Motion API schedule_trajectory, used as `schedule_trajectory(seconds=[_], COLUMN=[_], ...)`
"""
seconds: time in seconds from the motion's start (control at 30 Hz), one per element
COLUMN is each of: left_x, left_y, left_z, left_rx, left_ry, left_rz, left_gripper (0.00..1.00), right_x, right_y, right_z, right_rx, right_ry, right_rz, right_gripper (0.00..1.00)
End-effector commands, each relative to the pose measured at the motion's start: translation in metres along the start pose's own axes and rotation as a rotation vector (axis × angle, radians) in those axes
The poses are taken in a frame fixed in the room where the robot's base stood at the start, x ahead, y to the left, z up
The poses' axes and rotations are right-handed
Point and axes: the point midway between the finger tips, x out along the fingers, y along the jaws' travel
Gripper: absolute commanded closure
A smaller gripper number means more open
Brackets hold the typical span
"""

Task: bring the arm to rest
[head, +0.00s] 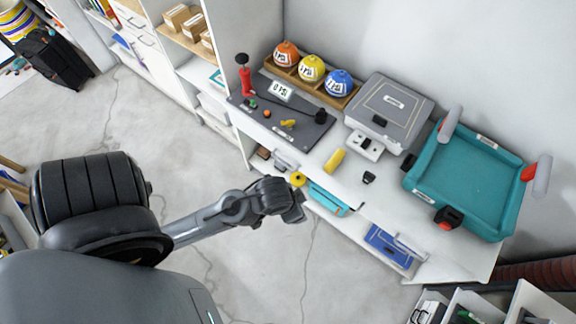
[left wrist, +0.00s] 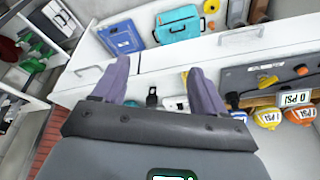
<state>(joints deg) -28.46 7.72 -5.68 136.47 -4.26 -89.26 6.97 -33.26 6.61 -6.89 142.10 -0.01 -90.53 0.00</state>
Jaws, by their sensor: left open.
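In the head view my left arm reaches in from the left over the floor. Its gripper (head: 294,203) is in front of the white workbench (head: 318,163), apart from it. In the left wrist view the two purple-grey fingers of my left gripper (left wrist: 163,82) are spread wide with nothing held between them. Part of the bench top and a small black item (left wrist: 152,97) show beyond the gap. My right gripper is in neither view.
Orange, yellow (head: 311,68) and blue balls sit behind. A blue case (head: 388,246) lies low at its front. Open floor (head: 250,270) surrounds the arm.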

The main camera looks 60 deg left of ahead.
Motion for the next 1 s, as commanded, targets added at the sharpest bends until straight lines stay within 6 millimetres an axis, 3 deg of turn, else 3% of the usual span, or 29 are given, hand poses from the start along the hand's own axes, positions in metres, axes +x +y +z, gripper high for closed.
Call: schedule_trajectory(seconds=[0.1, 0.2, 0.57, 0.67, 1.0], left_x=[-0.019, -0.026, -0.03, -0.04, -0.102], left_y=[0.009, 0.011, 0.011, 0.01, 0.007], left_z=[0.016, 0.021, 0.019, 0.016, -0.005], left_rx=[0.035, 0.047, 0.05, 0.05, 0.05], left_ry=[-0.005, -0.006, -0.005, -0.005, -0.004], left_rz=[0.029, 0.038, 0.039, 0.039, 0.039], left_gripper=[0.28, 0.28, 0.28, 0.28, 0.28], right_x=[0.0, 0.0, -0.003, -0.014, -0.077], right_y=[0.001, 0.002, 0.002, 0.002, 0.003], right_z=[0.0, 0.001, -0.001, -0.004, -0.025], right_rx=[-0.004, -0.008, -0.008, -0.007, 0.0], right_ry=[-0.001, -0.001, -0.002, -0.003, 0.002], right_rz=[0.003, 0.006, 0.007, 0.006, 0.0], right_gripper=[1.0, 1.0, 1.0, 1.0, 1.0])
